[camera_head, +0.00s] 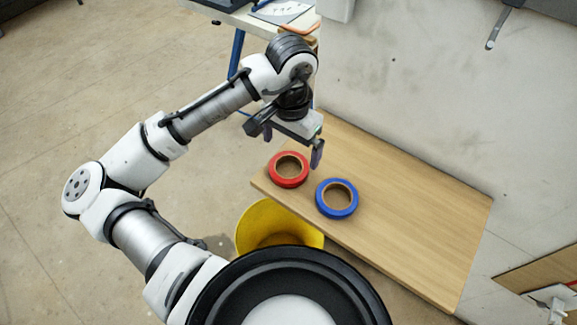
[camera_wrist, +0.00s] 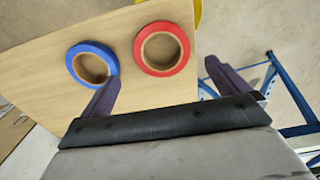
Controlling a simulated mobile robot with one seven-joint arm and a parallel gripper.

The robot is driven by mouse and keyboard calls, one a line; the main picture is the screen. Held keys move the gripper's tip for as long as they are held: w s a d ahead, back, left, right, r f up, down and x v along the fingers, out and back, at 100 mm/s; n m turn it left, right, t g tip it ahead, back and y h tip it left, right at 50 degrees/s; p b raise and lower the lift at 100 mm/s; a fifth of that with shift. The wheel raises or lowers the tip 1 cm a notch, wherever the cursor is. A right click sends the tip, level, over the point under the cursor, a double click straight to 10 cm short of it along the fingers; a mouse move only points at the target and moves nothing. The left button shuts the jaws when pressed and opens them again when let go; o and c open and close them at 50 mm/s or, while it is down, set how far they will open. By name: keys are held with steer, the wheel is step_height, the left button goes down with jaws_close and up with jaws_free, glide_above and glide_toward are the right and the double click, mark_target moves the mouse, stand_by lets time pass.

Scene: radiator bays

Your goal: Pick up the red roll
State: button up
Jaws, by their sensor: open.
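The red roll (camera_head: 289,181), a ring of tape with a brown core, lies flat on the wooden board (camera_head: 420,220) near its left end. In the wrist view the red roll (camera_wrist: 141,49) lies beyond my gripper, between the lines of the two fingers. My gripper (camera_head: 283,143) is open and empty above the board's left end, apart from the roll. Both fingers of my gripper (camera_wrist: 160,80) show in the wrist view, spread wide. Nothing hides the red roll in either view.
A blue roll (camera_head: 337,212) lies flat close beside the red one, to its right. A yellow bin (camera_head: 243,236) stands on the floor below the board's front left edge. A table with blue legs (camera_head: 237,52) stands behind the arm. The board's right part is clear.

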mark_target(289, 171)
steer(key=shift+a+f+p, duration=0.2)
steer(key=shift+f+p, duration=0.3)
steer(key=shift+f, duration=2.95)
steer(key=shift+c, duration=0.3)
steer(key=c, duration=0.8)
steer(key=shift+r, duration=0.15)
step_height(289, 171, up, 20)
steer(key=shift+f+b, duration=0.1)
steer(key=shift+b, duration=0.2)
